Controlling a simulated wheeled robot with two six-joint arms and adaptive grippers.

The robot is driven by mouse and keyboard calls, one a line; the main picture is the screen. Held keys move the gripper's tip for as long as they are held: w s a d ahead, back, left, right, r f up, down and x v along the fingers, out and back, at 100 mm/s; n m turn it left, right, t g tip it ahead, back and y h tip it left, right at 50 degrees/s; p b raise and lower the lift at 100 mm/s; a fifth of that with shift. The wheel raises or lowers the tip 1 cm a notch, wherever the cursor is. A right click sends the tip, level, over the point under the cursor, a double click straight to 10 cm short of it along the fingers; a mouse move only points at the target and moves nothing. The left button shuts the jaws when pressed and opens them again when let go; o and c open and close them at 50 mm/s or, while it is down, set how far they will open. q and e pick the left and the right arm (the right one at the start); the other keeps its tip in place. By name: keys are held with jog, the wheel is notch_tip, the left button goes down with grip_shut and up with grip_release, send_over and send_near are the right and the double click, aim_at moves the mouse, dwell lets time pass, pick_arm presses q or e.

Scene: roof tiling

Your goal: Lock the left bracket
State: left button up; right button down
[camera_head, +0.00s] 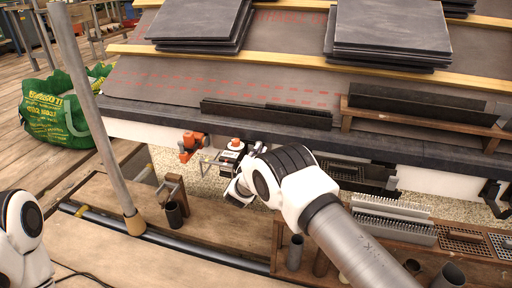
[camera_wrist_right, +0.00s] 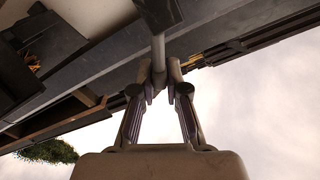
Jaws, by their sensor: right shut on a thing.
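My right gripper (camera_head: 238,188) is at the eave, left of the middle of the head view, below a small black and white part with an orange top (camera_head: 235,146). In the right wrist view my right gripper (camera_wrist_right: 160,88) is shut on a grey rod (camera_wrist_right: 158,52), which runs up to a dark block (camera_wrist_right: 158,12) beneath the gutter. I cannot tell for sure whether this rod belongs to the left bracket. An orange part (camera_head: 190,143) with a thin metal frame sits just left of the gripper. Of my left arm only a white link shows at the lower left; its gripper is out of view.
Slate stacks (camera_head: 201,22) (camera_head: 390,32) lie on the roof battens. A dark gutter (camera_head: 180,124) runs along the eave. A grey pole (camera_head: 92,110) stands at the left, near a green bag (camera_head: 58,108). A spiked strip (camera_head: 393,220) lies on the lower right shelf.

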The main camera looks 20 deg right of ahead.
jog(key=shift+s+d+f+m+p, duration=0.3)
jog(key=shift+f+m, duration=0.4)
jog(key=shift+m, duration=1.45)
jog(key=shift+s+d+f+m+p, duration=0.15)
jog(key=shift+d+f+m+p, duration=0.4)
jog(key=shift+m, duration=1.55)
jog(key=shift+s+d+f+m+p, duration=0.25)
jog(key=shift+f+m, duration=0.55)
jog(key=shift+m, duration=1.35)
jog(key=c, duration=1.2)
grip_release()
jog(key=shift+f, duration=0.1)
jog(key=shift+o, duration=0.2)
jog(key=shift+a, duration=0.1)
